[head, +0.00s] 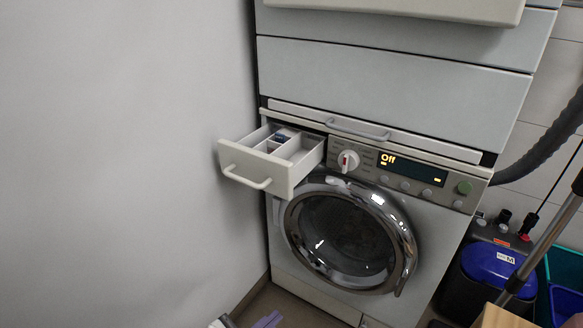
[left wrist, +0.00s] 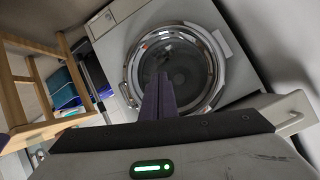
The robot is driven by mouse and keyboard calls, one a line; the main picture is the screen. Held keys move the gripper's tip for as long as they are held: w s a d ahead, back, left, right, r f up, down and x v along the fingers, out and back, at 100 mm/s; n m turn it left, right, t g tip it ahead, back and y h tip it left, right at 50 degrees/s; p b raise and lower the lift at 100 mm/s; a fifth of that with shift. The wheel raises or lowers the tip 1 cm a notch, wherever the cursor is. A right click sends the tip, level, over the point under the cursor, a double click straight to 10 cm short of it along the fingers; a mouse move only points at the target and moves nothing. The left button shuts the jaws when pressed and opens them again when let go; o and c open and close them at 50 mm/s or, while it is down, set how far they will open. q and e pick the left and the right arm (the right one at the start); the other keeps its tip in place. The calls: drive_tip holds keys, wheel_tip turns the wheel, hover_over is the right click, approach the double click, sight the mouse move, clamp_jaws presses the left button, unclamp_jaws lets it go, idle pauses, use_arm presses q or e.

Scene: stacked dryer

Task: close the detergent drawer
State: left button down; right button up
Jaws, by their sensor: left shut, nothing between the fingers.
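The detergent drawer (head: 245,172) is pulled out at the upper left of the washing machine (head: 400,190) in the head view. It has a white front with a bar handle and open compartments inside. In the left wrist view, the light drawer front with its handle (left wrist: 291,121) shows at the right edge, partly hidden by my gripper body. My left gripper (head: 268,320) shows its purple fingers at the bottom edge of the head view, below and apart from the drawer. In the left wrist view its fingers (left wrist: 158,98) are together and empty, before the round door. My right gripper is not in view.
A plain wall (head: 120,150) stands close on the left. The round glass door (head: 345,240) is shut below the control panel, which reads "Off". A blue-lidded vacuum (head: 495,265) is at the right. A wooden stool (left wrist: 22,90) shows in the left wrist view.

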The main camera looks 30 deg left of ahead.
use_arm(q)
drive_tip(key=w+a+r+m+t+y+p, duration=0.25)
drive_tip(key=a+r+m+p, duration=0.35)
drive_tip(key=r, duration=0.6)
drive_tip(key=m+t+h+p, duration=0.3)
drive_tip(key=m+p, duration=0.5)
approach(284, 183)
drive_tip(key=w+p, duration=0.1)
drive_tip(key=w, duration=0.5)
drive_tip(key=shift+w+d+f, duration=0.1)
drive_tip(key=shift+w+d, duration=0.05)
drive_tip(key=shift+w, duration=0.1)
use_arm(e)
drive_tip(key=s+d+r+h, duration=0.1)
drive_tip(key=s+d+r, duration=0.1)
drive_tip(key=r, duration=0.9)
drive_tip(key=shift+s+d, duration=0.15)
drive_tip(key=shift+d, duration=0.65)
use_arm(q)
drive_tip(key=shift+w, duration=0.1)
